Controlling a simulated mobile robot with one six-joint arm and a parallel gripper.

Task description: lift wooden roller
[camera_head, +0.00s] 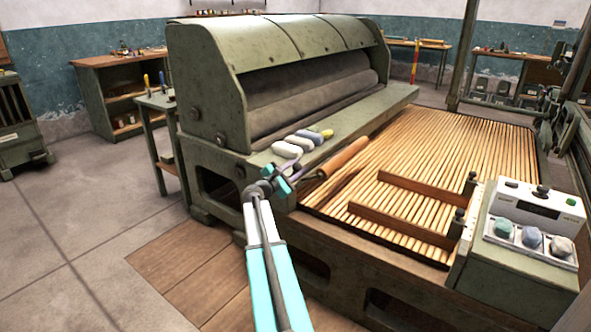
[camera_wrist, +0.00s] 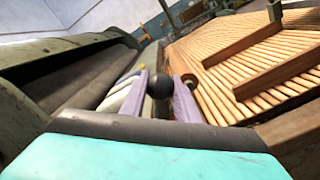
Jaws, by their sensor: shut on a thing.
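The wooden roller (camera_head: 343,158) is an orange-brown cylinder at the left edge of the slatted bed in the head view, slanting up to the right. My gripper (camera_head: 304,173) is at its near left end, with purple fingers closed on the handle there. In the wrist view a round black knob sits between the two fingers of my gripper (camera_wrist: 160,97). A brown end of the wooden roller (camera_wrist: 189,79) shows just beyond the right finger; the rest is hidden. A dark shadow lies on the slats beside the roller. I cannot tell whether the roller touches the bed.
The green machine (camera_head: 205,100) with its hood and large dark roller stands left of the bed. Wooden rails (camera_head: 405,220) cross the slatted bed (camera_head: 440,140). A control box (camera_head: 538,215) stands at the right.

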